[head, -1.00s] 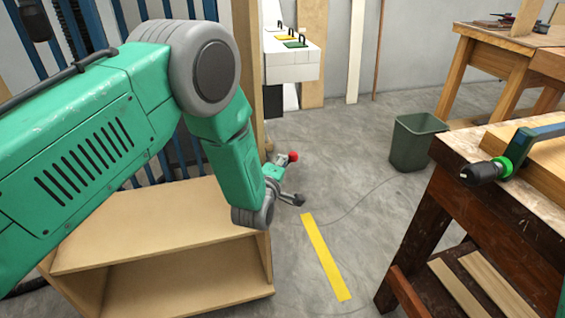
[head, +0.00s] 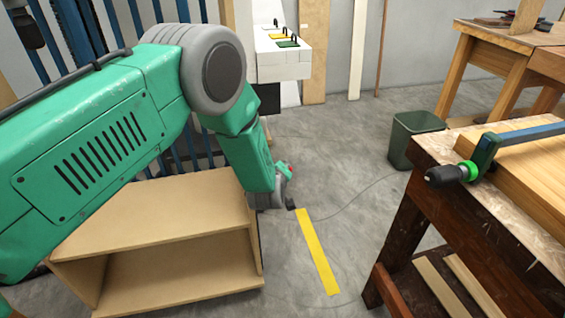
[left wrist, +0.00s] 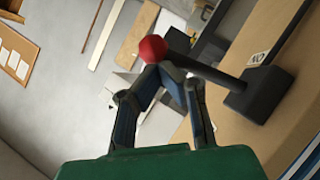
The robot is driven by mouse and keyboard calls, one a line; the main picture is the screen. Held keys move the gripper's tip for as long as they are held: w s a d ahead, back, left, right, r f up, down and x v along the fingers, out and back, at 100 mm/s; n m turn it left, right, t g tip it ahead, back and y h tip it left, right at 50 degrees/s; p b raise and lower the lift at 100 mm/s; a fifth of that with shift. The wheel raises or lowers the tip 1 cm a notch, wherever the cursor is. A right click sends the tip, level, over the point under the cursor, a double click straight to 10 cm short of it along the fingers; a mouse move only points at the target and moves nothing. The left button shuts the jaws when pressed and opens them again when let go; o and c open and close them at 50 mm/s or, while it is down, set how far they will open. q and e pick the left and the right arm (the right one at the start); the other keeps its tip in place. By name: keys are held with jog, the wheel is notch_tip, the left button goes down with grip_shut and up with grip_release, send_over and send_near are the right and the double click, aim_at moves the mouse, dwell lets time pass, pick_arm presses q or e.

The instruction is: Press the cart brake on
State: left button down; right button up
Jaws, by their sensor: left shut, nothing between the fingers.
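The brake lever (left wrist: 215,74) is a black bar with a red ball knob (left wrist: 153,49) on its end. The bar runs from a black base plate (left wrist: 262,96) on a tan wooden panel. A small white label (left wrist: 258,58) with dark letters, seemingly ON upside down, is beside the plate. My left gripper (left wrist: 168,76) is shut and empty; its tips overlap the knob end of the lever. I cannot tell whether they touch. In the head view a bit of red (head: 290,172) shows beside my left wrist, which hides most of the gripper and the lever. My right gripper is not in view.
An open wooden box shelf (head: 160,215) stands below my left arm. A workbench (head: 450,160) with a clamp (head: 485,160) is at the right. A grey-green bin (head: 405,145) stands behind it. The floor around the yellow strip (head: 318,252) is clear.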

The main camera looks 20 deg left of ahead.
pick_arm(q)
jog(key=f, duration=0.1)
jog(key=f+b, duration=0.1)
jog(key=f, duration=0.1)
jog(key=f+b, duration=0.1)
jog(key=f, duration=0.1)
jog(key=shift+w+d+f, duration=0.2)
jog(key=shift+d, duration=0.05)
jog(key=shift+d, duration=0.15)
dwell(0.3)
jog(key=shift+s+f, duration=0.1)
